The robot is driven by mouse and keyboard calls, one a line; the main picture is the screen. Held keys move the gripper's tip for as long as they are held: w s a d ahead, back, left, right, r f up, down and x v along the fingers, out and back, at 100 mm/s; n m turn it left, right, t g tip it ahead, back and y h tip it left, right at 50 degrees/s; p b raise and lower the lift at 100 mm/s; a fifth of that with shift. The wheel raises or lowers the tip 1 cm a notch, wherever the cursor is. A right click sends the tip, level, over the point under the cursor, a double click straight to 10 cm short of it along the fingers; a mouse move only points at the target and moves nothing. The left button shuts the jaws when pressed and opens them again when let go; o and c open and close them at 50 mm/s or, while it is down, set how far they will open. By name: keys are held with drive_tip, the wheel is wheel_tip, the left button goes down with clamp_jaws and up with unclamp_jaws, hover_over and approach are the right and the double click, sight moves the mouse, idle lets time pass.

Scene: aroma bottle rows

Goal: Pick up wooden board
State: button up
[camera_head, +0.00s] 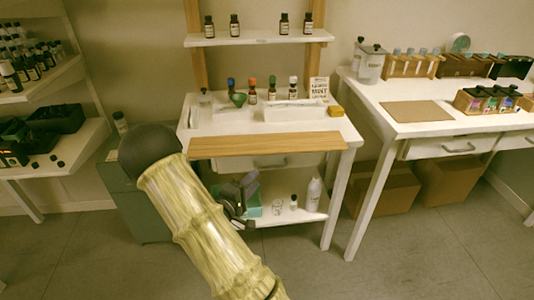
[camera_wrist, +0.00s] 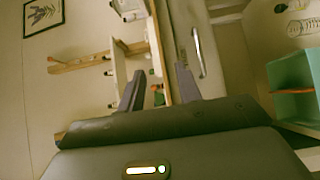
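A long, light wooden board (camera_head: 265,144) lies flat along the front edge of the white middle table, above its drawer. In the wrist view, which is turned sideways, the board (camera_wrist: 160,45) shows as a narrow upright strip beyond the fingers. My gripper (camera_wrist: 158,78) is open and empty, with its two dark fingers spread to either side of that strip's line. A gap seems to remain between fingertips and board. In the head view my gripper (camera_head: 234,201) is below the table's front edge, partly hidden by my arm.
Small bottles (camera_head: 252,92), a white tray (camera_head: 296,110) and a sign (camera_head: 319,88) stand behind the board. A lower shelf (camera_head: 304,216) holds a white bottle (camera_head: 314,193) and a teal box (camera_head: 251,207). A brown flat sheet (camera_head: 417,111) lies on the right table.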

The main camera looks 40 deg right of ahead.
drive_tip(key=b, duration=0.1)
approach(281, 153)
drive_tip(key=x, duration=0.5)
drive_tip(key=shift+d+f, duration=0.2)
drive_tip(key=shift+d, duration=0.05)
drive_tip(key=shift+w, duration=0.1)
drive_tip(key=shift+b+x, duration=0.5)
drive_tip(key=shift+x, duration=2.1)
drive_tip(key=shift+r, duration=0.1)
clamp_jaws()
